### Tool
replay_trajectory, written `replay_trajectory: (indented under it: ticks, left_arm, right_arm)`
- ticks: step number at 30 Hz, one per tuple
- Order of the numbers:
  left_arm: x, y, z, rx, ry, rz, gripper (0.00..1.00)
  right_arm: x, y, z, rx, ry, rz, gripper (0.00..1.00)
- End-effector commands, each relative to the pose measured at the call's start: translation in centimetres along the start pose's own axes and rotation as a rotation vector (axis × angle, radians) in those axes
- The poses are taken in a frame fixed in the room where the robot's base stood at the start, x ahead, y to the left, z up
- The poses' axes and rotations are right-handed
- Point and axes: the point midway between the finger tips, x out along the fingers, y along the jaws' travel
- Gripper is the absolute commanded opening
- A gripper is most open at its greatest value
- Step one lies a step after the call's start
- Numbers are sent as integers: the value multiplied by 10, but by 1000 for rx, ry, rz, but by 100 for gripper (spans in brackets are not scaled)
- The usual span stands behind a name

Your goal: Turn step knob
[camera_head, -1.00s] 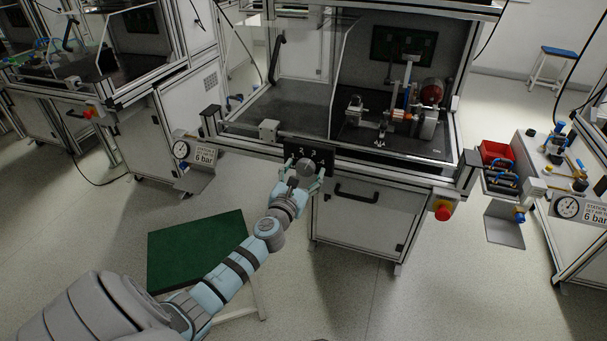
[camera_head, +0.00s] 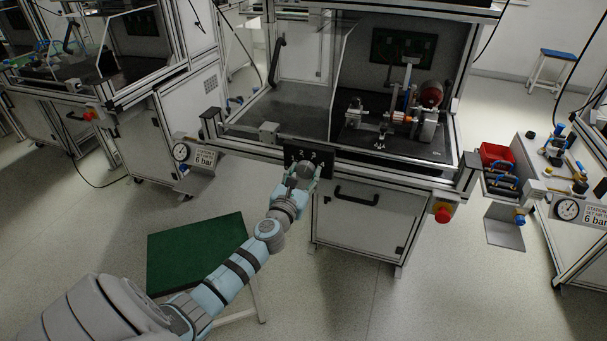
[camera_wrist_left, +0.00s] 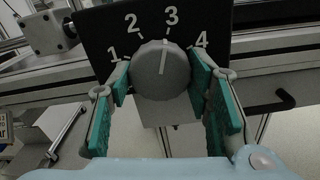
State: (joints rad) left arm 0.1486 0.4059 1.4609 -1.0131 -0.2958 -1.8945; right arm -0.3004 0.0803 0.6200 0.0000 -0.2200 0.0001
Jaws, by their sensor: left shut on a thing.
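The step knob (camera_wrist_left: 161,71) is a round grey dial on a black panel (camera_wrist_left: 95,30) marked 1, 2, 3 and 4. In the left wrist view its white pointer line points at about the 3. The panel also shows on the front rail of the test bench in the head view (camera_head: 322,160). My left gripper (camera_wrist_left: 163,85) has one teal-padded finger on each side of the knob and is shut on it. In the head view my left gripper (camera_head: 304,174) covers most of the knob. My right gripper is not in view.
Below the panel is a cabinet door with a black handle (camera_head: 357,194). A red emergency button (camera_head: 442,214) sits to the right. A pressure gauge (camera_head: 181,151) is at the left. A green-topped stool (camera_head: 195,247) stands beside my left arm.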

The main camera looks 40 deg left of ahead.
Motion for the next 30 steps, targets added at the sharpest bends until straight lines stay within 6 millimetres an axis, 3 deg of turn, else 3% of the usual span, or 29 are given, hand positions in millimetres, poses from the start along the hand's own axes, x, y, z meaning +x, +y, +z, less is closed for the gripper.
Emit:
replay_trajectory:
  ticks: [30]
  left_arm:
    - [0,-2,0,-893,1,1,18]
  right_arm:
    - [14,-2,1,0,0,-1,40]
